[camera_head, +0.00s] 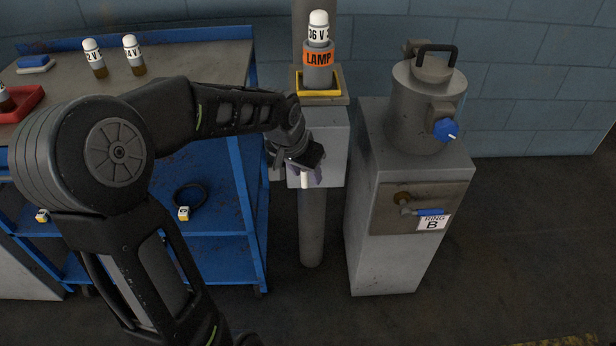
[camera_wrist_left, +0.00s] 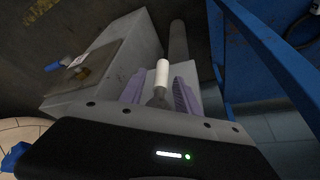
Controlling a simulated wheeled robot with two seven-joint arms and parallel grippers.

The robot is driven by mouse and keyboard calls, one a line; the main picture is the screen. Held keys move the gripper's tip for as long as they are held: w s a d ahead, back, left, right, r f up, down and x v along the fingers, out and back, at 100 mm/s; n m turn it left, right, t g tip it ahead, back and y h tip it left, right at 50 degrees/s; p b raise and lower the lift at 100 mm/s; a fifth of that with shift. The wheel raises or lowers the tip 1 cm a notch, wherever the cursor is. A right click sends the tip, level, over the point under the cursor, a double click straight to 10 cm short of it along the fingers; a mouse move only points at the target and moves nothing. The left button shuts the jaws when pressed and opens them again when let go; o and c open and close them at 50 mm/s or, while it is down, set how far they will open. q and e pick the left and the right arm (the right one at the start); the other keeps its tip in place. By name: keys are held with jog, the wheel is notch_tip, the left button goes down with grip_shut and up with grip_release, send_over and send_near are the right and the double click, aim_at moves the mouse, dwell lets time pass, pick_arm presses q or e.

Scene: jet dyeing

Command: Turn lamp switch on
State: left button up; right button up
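The lamp (camera_head: 318,55), with an orange LAMP label and a white top printed 36 V, stands upright in a yellow-edged base on the grey post box. The lamp switch shows as a lever with a white tip (camera_head: 305,180) at the front of that box. In the left wrist view its white handle (camera_wrist_left: 162,73) rises from a grey stem. My left gripper (camera_head: 306,174) is at the box front. Its purple fingers are apart, one on each side of the lever, with small gaps visible. The switch's mount is hidden by my gripper. My right gripper is out of view.
A blue cart (camera_head: 253,190) with bulbs (camera_head: 134,55) and a red tray (camera_head: 22,104) stands left, close to my arm. A grey cabinet (camera_head: 385,250) with a metal vessel (camera_head: 425,105), blue knob and blue-handled valve stands right. Floor at right is clear.

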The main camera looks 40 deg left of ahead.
pick_arm(q)
jog(key=shift+x, duration=1.05)
jog(key=shift+c, duration=0.3)
grip_shut()
dwell(0.3)
